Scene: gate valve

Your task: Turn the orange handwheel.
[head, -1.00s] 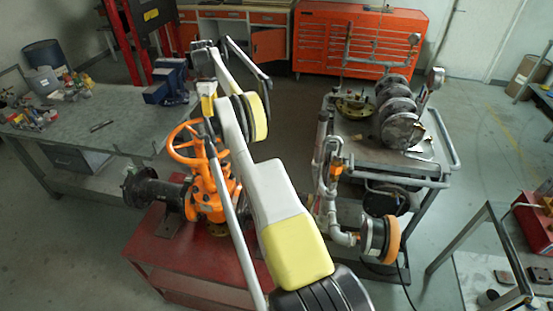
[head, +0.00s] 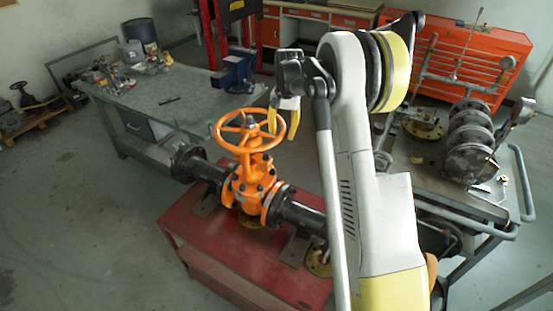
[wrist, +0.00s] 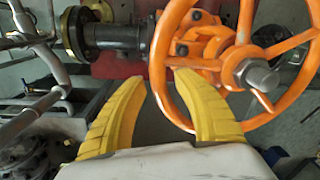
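The orange handwheel (head: 249,129) sits level on top of an orange gate valve (head: 247,184) in the head view. Its rim, spokes and hub also show at the right of the wrist view (wrist: 240,62). My gripper (head: 283,122) is at the wheel's right-hand rim in the head view. In the wrist view its two yellow fingers (wrist: 157,78) are apart, with nothing held between them. The right finger overlaps the rim, and a stretch of rim shows by the gap between the fingertips. I cannot tell whether they touch.
The valve's black pipe (head: 300,214) lies along a red stand (head: 213,250). A grey workbench (head: 160,105) with a blue vise (head: 238,72) stands behind to the left. A cart (head: 432,165) with pipework is at the right. Floor at the left is clear.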

